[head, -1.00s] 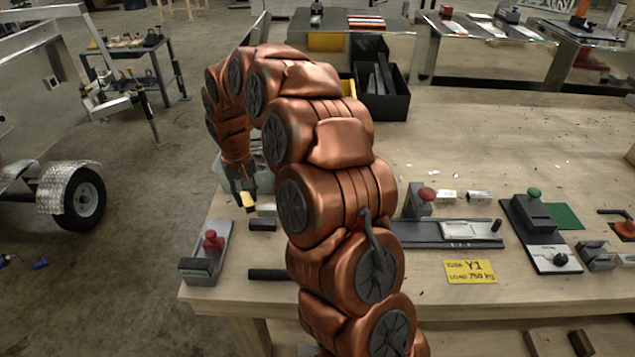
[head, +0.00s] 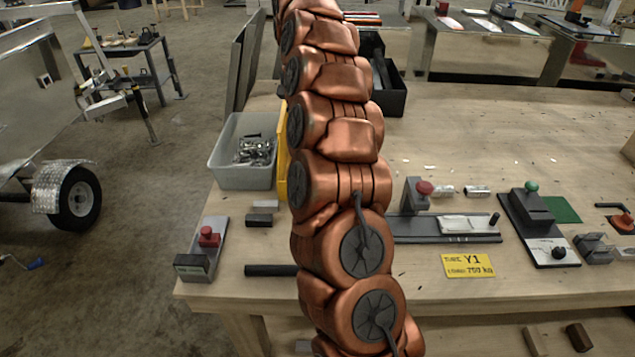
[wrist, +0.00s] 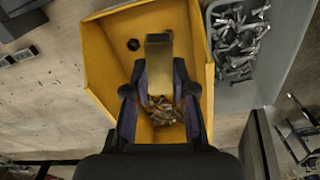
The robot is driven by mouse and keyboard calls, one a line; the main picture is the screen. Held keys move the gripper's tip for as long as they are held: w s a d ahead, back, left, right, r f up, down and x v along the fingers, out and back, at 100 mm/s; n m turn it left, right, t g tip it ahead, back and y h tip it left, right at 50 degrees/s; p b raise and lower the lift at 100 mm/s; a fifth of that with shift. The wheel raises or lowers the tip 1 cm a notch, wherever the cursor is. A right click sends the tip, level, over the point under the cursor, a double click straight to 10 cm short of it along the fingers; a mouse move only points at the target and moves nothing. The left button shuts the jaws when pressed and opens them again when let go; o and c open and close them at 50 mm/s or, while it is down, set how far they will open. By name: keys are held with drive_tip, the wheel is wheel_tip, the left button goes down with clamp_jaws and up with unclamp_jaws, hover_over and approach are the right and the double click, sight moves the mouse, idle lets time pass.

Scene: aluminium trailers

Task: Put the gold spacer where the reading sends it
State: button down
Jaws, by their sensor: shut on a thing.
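The gold spacer (wrist: 158,62) is a block held between the two dark fingers of my gripper (wrist: 159,90) in the wrist view. The gripper is shut on it. It hangs over a yellow bin (wrist: 105,55), which has small brass-coloured pieces and a dark nut inside. The spacer looks clear of the bin's walls, but I cannot tell its height. In the head view my gripper and the spacer are out of sight, and the yellow bin (head: 283,150) is mostly hidden behind my arm. A gauge (head: 207,250) with a red knob and small display stands at the bench's left; its reading is illegible.
A grey bin (head: 228,180) of silvery parts stands beside the yellow bin. A black box (head: 392,100) lies behind my arm. A yellow card (head: 468,265) reads Y1 and 750 kg.

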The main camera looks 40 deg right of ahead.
drive_tip(key=shift+s+d+f+m+b, duration=0.5)
drive_tip(key=shift+f+b, duration=0.4)
drive_tip(key=shift+f, duration=2.4)
drive_tip(key=shift+s+d+f+m+b, duration=0.25)
drive_tip(key=shift+d+f+b, duration=0.6)
drive_tip(key=shift+f, duration=2.4)
drive_tip(key=shift+s+d+f+m+b, duration=0.25)
drive_tip(key=shift+s+d+f+b, duration=0.5)
drive_tip(key=shift+f, duration=2.55)
drive_tip(key=shift+w+a+f, duration=0.25)
drive_tip(key=shift+w+f, duration=0.05)
drive_tip(key=shift+f, duration=0.05)
drive_tip(key=shift+f+b, duration=0.15)
drive_tip(key=shift+b, duration=0.25)
drive_tip(key=c, duration=1)
unclamp_jaws()
drive_tip(key=shift+o, duration=0.2)
